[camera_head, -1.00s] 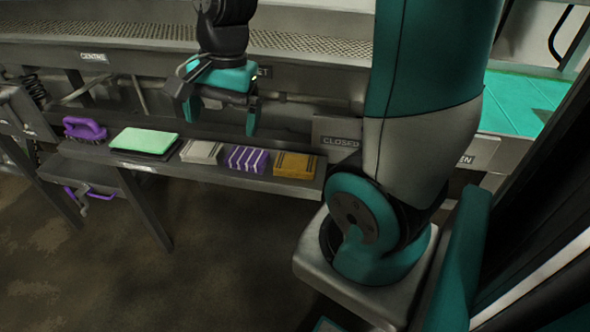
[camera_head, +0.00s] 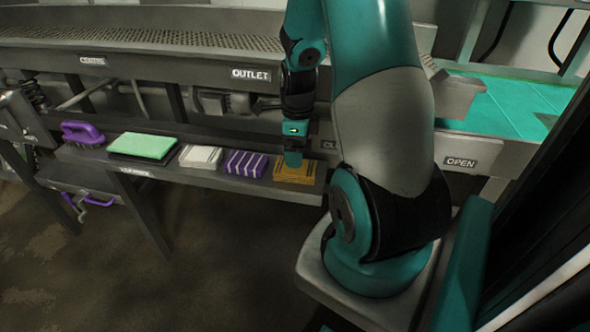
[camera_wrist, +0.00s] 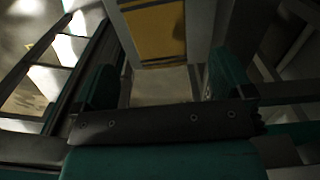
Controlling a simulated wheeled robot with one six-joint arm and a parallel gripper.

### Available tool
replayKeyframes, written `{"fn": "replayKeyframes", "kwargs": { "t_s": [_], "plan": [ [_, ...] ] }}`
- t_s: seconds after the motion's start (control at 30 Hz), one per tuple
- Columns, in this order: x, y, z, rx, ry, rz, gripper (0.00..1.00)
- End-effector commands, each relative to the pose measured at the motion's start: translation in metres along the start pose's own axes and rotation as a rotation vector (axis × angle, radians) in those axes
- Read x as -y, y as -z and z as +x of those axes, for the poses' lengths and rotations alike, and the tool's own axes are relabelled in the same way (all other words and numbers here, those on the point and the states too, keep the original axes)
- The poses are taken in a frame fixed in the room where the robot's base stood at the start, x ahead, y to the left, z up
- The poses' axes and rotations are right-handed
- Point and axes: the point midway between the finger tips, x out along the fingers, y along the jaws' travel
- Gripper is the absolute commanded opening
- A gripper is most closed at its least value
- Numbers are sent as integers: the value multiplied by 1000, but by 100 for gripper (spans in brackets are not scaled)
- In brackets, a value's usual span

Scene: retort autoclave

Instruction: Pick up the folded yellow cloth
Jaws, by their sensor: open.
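The folded yellow cloth (camera_head: 301,171) has darker stripes and lies at the right end of the low shelf. My gripper (camera_head: 292,160) is just above and over the cloth in the head view, and its lower end overlaps part of the cloth. In the wrist view my gripper (camera_wrist: 160,85) shows its two teal fingers apart, with nothing held between them. The yellow cloth (camera_wrist: 155,32) shows beyond the fingers, at the top middle of the wrist view. I cannot tell whether the fingers touch it.
On the shelf (camera_head: 218,181), to the left, are a purple striped cloth (camera_head: 245,163), a white cloth (camera_head: 200,156), a green pad (camera_head: 143,146) and a purple-handled brush (camera_head: 82,132). A conveyor (camera_head: 150,40) runs behind and above. The floor in front is clear.

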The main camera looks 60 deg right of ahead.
Motion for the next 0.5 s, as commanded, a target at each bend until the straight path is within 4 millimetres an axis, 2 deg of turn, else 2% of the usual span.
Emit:
{"fn": "replayKeyframes", "kwargs": {
  "t_s": [0.1,0.27,0.5],
  "plan": [
    [0,0,13,-1,-2,-1,99],
    [-1,-1,22,-1,-2,-1,99],
    [-2,-5,54,-2,-4,-2,99]
  ]
}}
